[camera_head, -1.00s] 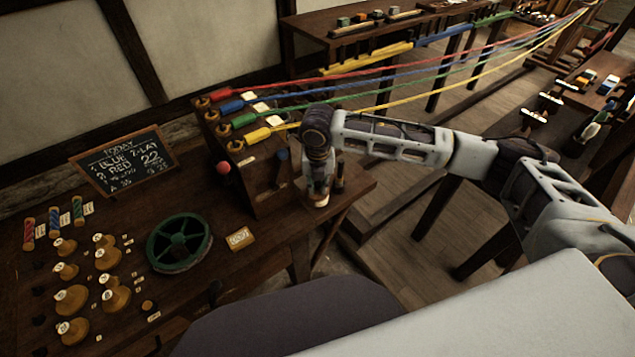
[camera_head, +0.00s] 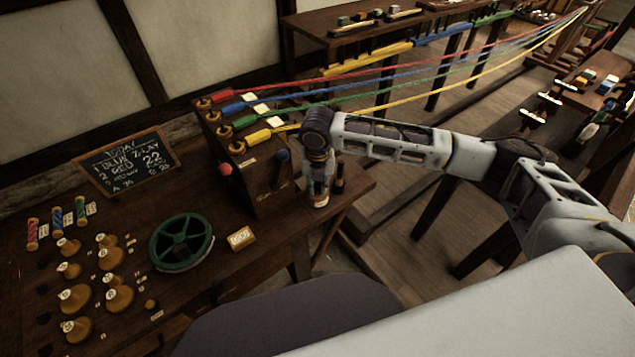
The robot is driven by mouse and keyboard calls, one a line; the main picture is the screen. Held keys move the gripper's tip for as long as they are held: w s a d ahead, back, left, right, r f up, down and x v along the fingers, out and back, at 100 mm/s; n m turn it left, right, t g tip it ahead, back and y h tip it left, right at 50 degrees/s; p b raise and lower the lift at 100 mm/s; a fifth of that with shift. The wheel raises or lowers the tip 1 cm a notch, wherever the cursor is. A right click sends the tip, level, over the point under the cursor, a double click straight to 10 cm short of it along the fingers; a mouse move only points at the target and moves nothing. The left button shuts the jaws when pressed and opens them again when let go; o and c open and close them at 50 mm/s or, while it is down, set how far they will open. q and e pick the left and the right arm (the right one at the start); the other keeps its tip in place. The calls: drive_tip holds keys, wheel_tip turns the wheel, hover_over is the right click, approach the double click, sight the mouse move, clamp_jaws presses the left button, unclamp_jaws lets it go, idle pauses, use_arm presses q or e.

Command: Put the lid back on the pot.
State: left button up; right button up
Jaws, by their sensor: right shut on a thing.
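My right gripper (camera_head: 318,200) points down at the right end of the dark bench, beside the rope box. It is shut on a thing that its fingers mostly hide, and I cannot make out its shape. A short dark upright piece (camera_head: 340,181) stands just right of the fingers. I cannot pick out a pot or a lid for sure in this view. My left gripper is not in view.
The rope box (camera_head: 248,185) with red (camera_head: 225,169) and blue knobs stands left of the gripper. A green wheel (camera_head: 181,243), a yellow block (camera_head: 241,239), several wooden bobbins (camera_head: 118,298) and a chalkboard (camera_head: 126,162) occupy the bench. Coloured ropes (camera_head: 430,82) stretch behind my arm.

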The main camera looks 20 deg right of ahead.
idle(0.4)
drive_tip(key=o, duration=0.9)
drive_tip(key=shift+o, duration=0.3)
drive_tip(key=o, duration=0.5)
drive_tip(key=shift+c, duration=0.2)
drive_tip(key=shift+r+p, duration=3.5)
drive_tip(key=shift+p, duration=0.8)
